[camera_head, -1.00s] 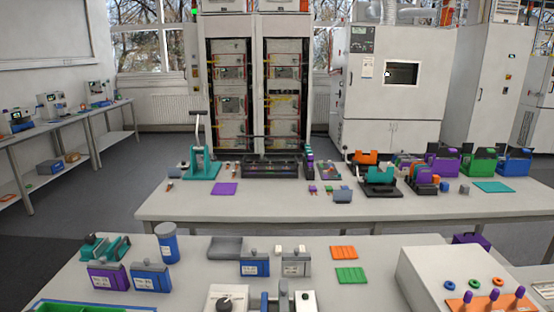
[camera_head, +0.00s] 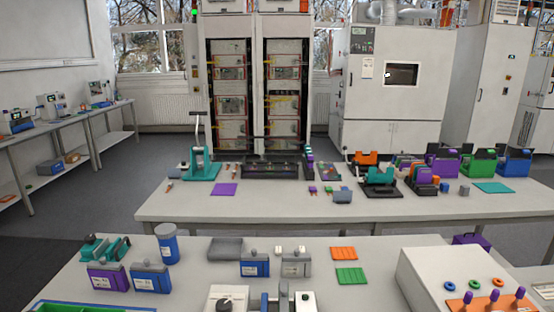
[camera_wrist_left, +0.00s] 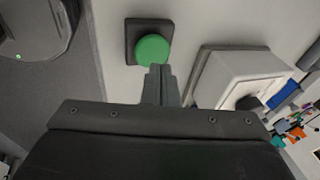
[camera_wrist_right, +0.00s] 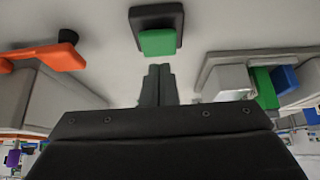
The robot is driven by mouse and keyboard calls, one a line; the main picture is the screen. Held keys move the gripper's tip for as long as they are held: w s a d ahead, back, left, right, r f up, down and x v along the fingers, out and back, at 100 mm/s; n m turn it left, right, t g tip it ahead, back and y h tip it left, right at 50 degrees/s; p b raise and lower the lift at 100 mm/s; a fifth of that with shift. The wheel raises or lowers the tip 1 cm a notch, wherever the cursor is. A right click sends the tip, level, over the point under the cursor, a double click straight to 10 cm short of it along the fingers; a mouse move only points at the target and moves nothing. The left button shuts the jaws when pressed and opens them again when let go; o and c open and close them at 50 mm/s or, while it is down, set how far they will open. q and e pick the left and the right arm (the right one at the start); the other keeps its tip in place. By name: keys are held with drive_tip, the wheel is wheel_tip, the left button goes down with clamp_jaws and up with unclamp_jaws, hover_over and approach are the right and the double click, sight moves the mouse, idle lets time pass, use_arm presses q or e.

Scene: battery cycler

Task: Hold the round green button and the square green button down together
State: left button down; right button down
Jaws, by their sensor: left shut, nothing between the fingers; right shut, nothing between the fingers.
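In the left wrist view the round green button (camera_wrist_left: 152,50) sits on a dark square base (camera_wrist_left: 134,27). My left gripper (camera_wrist_left: 159,70) is shut and empty, with its fingertips right at the button's near edge. I cannot tell whether they touch it. In the right wrist view the square green button (camera_wrist_right: 158,42) sits on a dark base (camera_wrist_right: 157,17). My right gripper (camera_wrist_right: 159,68) is shut and empty, its fingertips a little short of the button in the picture, with a small gap showing.
A white box with a dark knob (camera_wrist_left: 240,80) stands beside the round button. An orange piece (camera_wrist_right: 45,56) and a pale block (camera_wrist_right: 228,82) flank the right gripper. In the head view, a large white console (camera_head: 425,275) stands at the table's right.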

drive_tip(key=shift+f, duration=0.1)
drive_tip(key=shift+f, duration=1.5)
drive_tip(key=shift+s+f, duration=0.1)
idle(1.5)
use_arm(q)
drive_tip(key=shift+f, duration=0.15)
